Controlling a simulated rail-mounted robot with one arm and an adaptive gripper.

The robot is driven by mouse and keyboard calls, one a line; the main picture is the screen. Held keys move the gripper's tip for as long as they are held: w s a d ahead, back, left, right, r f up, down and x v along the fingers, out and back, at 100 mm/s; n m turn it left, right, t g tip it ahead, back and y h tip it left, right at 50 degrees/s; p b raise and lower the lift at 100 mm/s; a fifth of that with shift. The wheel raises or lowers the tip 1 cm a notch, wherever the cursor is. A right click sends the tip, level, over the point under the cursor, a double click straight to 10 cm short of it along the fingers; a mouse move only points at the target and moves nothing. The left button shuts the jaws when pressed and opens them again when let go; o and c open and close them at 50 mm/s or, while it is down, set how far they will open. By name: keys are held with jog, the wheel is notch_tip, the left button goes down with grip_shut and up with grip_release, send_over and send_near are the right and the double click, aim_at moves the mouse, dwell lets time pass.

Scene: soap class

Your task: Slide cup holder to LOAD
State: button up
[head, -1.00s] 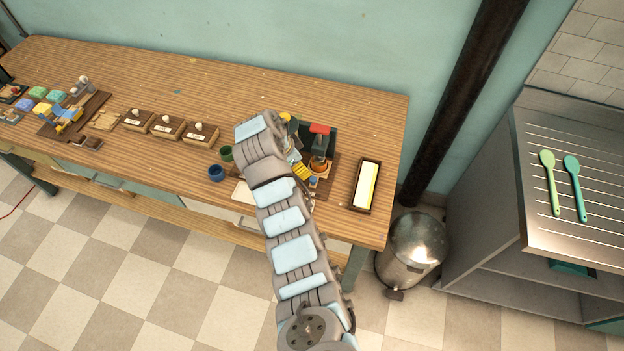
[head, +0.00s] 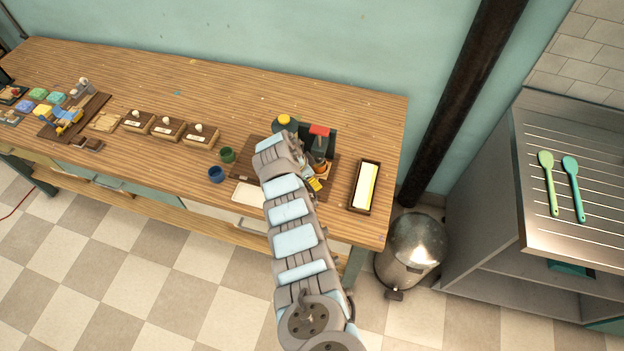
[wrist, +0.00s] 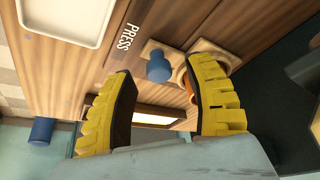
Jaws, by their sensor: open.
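A press station with a red top (head: 320,130) stands on a dark wooden board at the right end of the bench. In the wrist view a blue knob (wrist: 159,68) stands on a pale wooden piece, close to an orange rounded part (wrist: 187,88). I cannot tell which of these belongs to the cup holder; no LOAD mark is readable, only the word PRESS (wrist: 129,37). My gripper (wrist: 162,75) is open, its yellow fingers spread with the knob seen between their tips. Contact is not clear. In the head view my gripper (head: 313,181) is partly hidden by my arm.
A white tray (head: 248,194) lies left of my arm, with a blue cup (head: 216,174) and a green cup (head: 227,155) nearby. A dark tray (head: 354,201) with a yellow-and-white bar is to the right. A yellow-topped container (head: 285,122) stands behind my wrist.

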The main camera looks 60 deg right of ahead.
jog(key=shift+s+f, duration=0.15)
jog(key=shift+f, duration=0.3)
jog(key=shift+d, duration=0.1)
grip_shut()
